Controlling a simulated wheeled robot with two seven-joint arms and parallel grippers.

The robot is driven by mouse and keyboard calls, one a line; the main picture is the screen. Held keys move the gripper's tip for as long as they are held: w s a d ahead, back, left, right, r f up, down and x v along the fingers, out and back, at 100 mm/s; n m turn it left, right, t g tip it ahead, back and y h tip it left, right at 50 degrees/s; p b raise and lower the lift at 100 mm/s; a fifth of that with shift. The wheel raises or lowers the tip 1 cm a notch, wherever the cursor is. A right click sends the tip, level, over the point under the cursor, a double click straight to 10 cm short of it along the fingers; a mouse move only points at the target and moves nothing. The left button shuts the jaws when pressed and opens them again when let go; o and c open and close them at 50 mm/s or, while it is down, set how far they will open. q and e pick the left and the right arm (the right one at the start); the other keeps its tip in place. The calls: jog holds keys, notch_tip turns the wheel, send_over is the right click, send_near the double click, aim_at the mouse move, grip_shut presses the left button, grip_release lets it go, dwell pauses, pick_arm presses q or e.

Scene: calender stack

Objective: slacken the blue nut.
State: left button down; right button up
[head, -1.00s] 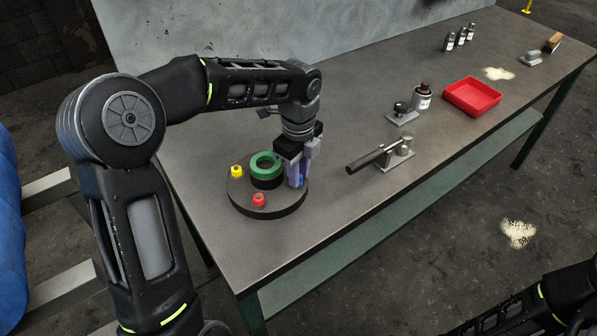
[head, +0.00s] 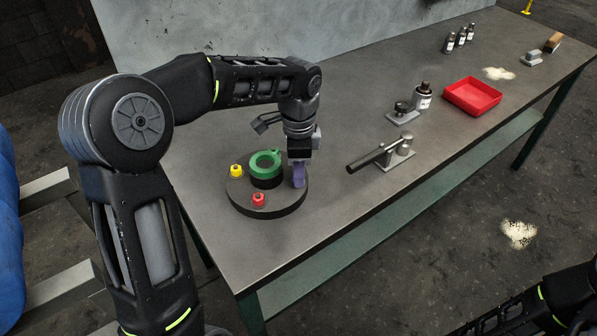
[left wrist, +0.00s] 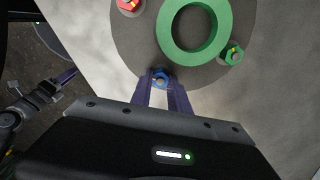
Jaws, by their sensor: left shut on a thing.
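The blue nut (left wrist: 160,76) sits near the rim of a round dark plate (head: 272,212) in the left wrist view. In the head view my gripper hides it. My left gripper (head: 299,182) points down at the plate's right side. In the left wrist view its purple fingers (left wrist: 161,86) are shut on the blue nut, one on each side. A green ring (head: 265,164) stands in the plate's middle. Red (head: 258,200), yellow (head: 236,171) and green (left wrist: 232,54) nuts sit around it. My right gripper (left wrist: 66,76) shows small at the left wrist view's left; its opening is unclear.
The plate is on a grey workbench (head: 330,215), near its front left edge. A device with a black handle (head: 366,161) stands to the right. Beyond are a small stand (head: 402,114), a bottle (head: 423,97) and a red tray (head: 473,96).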

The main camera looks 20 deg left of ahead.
pick_arm(q)
jog(key=n, duration=0.7)
jog(key=shift+b, duration=0.35)
jog(key=n, duration=0.7)
jog(key=shift+n, duration=0.4)
jog(key=n, duration=0.3)
jog(key=shift+a, duration=0.1)
jog(key=n, duration=0.7)
jog(key=shift+n, duration=0.4)
jog(key=shift+s+n, duration=0.1)
jog(key=shift+n, duration=1.6)
